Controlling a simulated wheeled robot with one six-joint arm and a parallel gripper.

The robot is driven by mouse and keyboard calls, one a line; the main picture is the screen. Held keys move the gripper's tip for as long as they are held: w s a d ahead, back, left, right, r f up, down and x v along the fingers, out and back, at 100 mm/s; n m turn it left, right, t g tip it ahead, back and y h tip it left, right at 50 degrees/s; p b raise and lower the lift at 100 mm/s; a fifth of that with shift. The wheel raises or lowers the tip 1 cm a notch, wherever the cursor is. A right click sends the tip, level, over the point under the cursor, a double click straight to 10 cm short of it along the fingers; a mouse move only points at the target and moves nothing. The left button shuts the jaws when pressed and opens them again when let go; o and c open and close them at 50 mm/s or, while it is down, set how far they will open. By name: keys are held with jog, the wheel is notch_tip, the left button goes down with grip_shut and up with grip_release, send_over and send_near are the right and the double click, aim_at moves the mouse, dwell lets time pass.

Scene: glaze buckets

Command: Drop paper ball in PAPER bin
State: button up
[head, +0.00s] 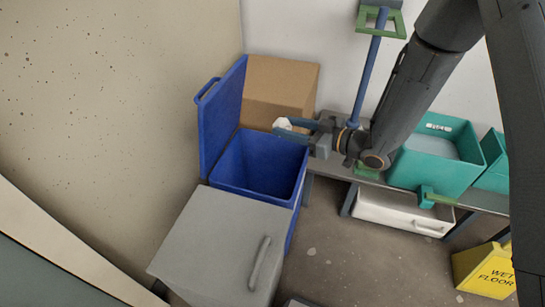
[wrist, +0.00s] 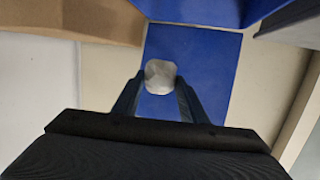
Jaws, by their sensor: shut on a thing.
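The paper ball (head: 282,124) is small and whitish. My gripper (head: 287,128) is shut on it, and the ball shows between the fingertips in the wrist view (wrist: 160,76). A blue bin (head: 258,172) stands with its blue lid (head: 222,115) swung up at its left. In the head view the gripper and ball appear above the far part of the bin's opening. The wrist view shows the blue lid (wrist: 190,50) behind the ball. No label is readable on the blue bin. A grey bin (head: 215,240) with its lid shut stands in front of it.
A cardboard box (head: 280,90) stands behind the blue bin. To the right are a bench with teal tubs (head: 437,155), a white drawer (head: 402,214) under it, and a yellow wet floor sign (head: 485,272). A blue pole (head: 369,75) rises beside my arm.

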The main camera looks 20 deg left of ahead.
jog(key=s+a+f+n+g+b, duration=0.1)
jog(key=s+a+f+g+b, duration=0.1)
jog(key=f+b, duration=0.3)
jog(key=s+a+f+n+g+b, duration=0.2)
jog(key=f+b, duration=0.3)
jog(key=f, duration=0.2)
jog(key=shift+b, duration=0.4)
jog(key=shift+r, duration=0.1)
jog(key=o, duration=1.1)
jog(key=p+v, duration=0.2)
jog(key=v, duration=0.6)
jog(key=shift+w, duration=0.15)
jog(key=shift+a, duration=0.1)
